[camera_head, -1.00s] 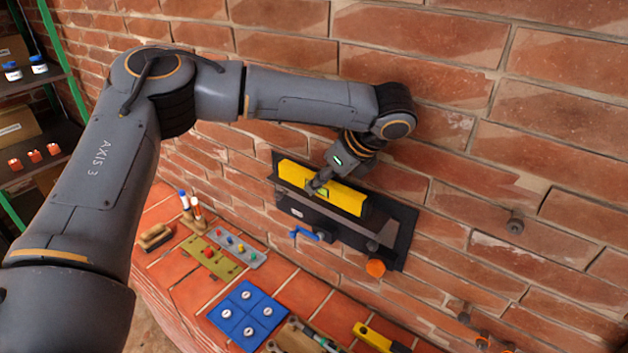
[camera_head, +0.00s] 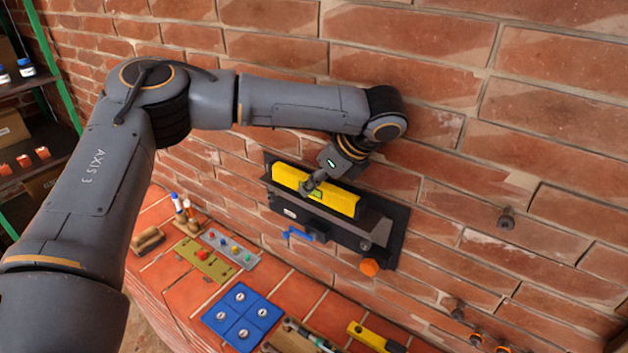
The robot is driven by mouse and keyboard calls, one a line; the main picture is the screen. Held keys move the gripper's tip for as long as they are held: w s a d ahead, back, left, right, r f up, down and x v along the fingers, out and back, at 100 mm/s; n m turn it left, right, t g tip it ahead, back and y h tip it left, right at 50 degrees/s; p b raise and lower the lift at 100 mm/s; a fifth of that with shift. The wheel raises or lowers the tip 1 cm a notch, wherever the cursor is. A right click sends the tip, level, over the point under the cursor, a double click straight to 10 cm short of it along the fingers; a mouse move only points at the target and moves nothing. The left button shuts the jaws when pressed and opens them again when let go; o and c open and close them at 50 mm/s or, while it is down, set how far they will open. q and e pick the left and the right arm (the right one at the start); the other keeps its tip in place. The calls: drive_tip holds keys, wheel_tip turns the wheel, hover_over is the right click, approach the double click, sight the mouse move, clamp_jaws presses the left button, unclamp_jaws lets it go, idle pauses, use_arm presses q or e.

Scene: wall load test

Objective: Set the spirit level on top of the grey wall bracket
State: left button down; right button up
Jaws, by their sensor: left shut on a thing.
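The yellow spirit level (camera_head: 338,199) lies lengthwise along the top of the grey wall bracket (camera_head: 381,232), in front of the dark backplate on the brick wall. My left gripper (camera_head: 309,187) is shut on the level, left of its middle. The level's underside is at the bracket's upper face; I cannot tell whether it touches fully or a thin gap is left. The level slopes in the picture much as the bracket does. The bracket's right end is bare. My right gripper is not in view.
A blue lever (camera_head: 299,233) and an orange knob (camera_head: 369,267) stick out below the bracket. The brick ledge below holds a blue tile panel (camera_head: 243,314), a brush (camera_head: 148,240) and a yellow-black tool (camera_head: 372,337).

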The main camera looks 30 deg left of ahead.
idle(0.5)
use_arm(q)
drive_tip(key=shift+f, duration=0.4)
drive_tip(key=c, duration=0.8)
unclamp_jaws()
drive_tip(key=shift+c, duration=0.2)
drive_tip(key=shift+r, duration=2.55)
